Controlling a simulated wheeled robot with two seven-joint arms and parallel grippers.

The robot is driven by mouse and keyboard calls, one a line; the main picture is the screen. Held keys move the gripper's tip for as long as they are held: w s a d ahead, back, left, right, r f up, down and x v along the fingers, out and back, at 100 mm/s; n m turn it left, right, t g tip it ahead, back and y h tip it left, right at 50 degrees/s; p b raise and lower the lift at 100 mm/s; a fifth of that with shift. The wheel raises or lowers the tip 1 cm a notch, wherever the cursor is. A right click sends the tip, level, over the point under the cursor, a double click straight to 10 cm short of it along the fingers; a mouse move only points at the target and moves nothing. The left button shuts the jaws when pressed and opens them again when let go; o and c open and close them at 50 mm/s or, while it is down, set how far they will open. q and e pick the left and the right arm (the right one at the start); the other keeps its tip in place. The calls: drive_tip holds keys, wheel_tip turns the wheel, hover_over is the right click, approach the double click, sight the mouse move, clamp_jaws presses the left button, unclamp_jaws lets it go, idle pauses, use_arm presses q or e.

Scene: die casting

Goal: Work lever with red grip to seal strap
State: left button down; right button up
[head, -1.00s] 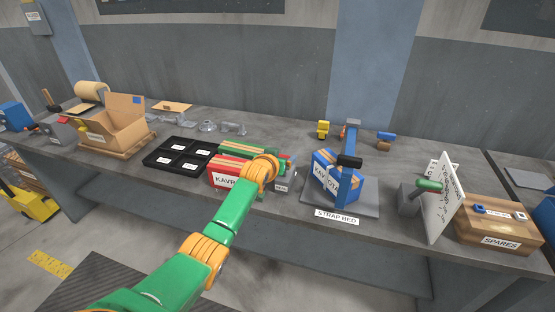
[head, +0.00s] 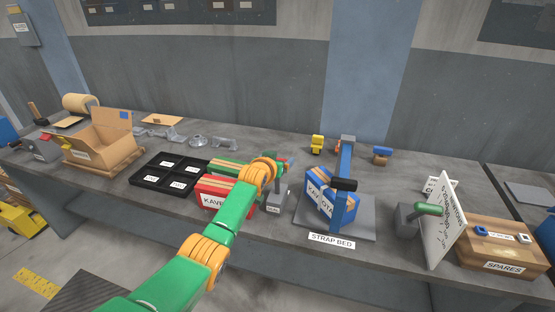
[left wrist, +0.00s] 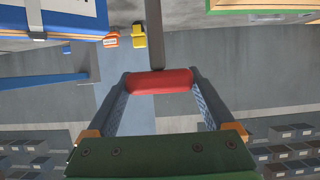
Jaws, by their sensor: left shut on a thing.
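In the left wrist view, my left gripper (left wrist: 160,92) is shut on the red grip (left wrist: 160,80), which lies crosswise between the fingers. The grey lever arm (left wrist: 154,30) runs from the grip to the top of that picture. In the head view, the lever's grey base (head: 277,197) carries a small label. My orange wrist covers much of the lever there, and my left gripper (head: 281,164) is mostly hidden behind it. My right gripper is out of view.
Red and green boxes (head: 210,188) stand close left of the lever, behind my forearm. A black tray (head: 150,184) and an open carton (head: 98,141) are farther left. A green-gripped fixture (head: 408,222), a white sign (head: 441,226) and a spares box (head: 500,251) are at right.

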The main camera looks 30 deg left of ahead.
use_arm(q)
drive_tip(key=shift+r, duration=0.1)
unclamp_jaws()
drive_tip(key=shift+w+f, duration=0.2)
drive_tip(key=shift+w, duration=0.05)
drive_tip(key=p+v, duration=0.1)
drive_tip(key=v, duration=0.6)
idle(0.3)
